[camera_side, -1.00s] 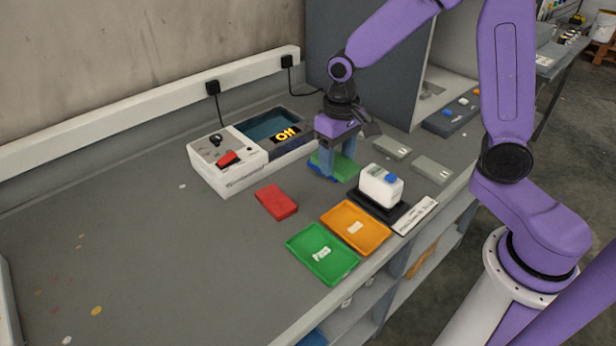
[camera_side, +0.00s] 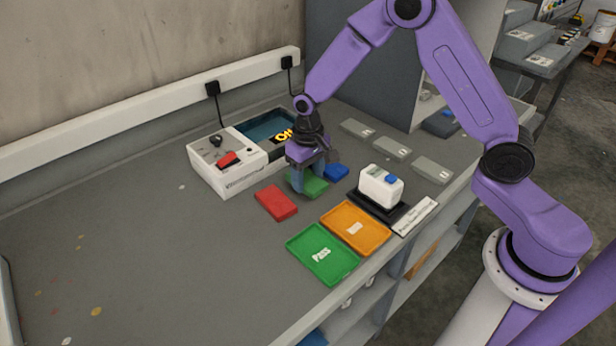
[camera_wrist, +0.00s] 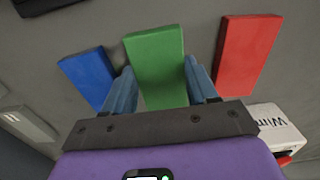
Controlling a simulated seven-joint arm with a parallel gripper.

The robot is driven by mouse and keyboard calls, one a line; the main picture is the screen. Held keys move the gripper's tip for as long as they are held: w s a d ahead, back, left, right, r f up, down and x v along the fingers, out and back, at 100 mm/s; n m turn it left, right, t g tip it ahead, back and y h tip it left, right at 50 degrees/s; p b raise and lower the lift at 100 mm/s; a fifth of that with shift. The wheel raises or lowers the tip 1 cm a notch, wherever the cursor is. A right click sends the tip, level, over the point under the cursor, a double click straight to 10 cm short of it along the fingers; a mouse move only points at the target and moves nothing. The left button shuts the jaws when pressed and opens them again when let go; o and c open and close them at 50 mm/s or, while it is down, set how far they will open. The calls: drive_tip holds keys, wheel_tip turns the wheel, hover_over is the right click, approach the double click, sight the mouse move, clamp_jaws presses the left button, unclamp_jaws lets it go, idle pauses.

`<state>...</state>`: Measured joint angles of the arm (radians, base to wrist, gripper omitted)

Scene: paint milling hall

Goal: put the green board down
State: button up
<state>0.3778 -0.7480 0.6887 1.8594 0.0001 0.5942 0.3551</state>
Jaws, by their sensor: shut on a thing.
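My gripper (camera_side: 309,186) is shut on the green board (camera_side: 315,187), with one finger on each side of it. In the wrist view the green board (camera_wrist: 156,58) shows between the two blue-grey fingers of my gripper (camera_wrist: 160,85). The board is low over the bench, between the red board (camera_side: 276,202) and the blue board (camera_side: 337,172). I cannot tell whether its underside touches the bench. In the wrist view the blue board (camera_wrist: 87,77) lies left of it and the red board (camera_wrist: 247,52) right, both apart from it.
The bench at left is mostly clear.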

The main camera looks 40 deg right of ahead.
sight(307, 181)
drive_tip(key=shift+f, duration=0.25)
drive_tip(key=shift+f, duration=0.1)
drive_tip(key=shift+f, duration=0.15)
drive_tip(key=o, duration=1.1)
drive_tip(key=shift+o, duration=0.2)
wheel_tip(307, 181, up, 18)
drive_tip(key=shift+a+f, duration=0.15)
drive_tip(key=shift+f, duration=0.05)
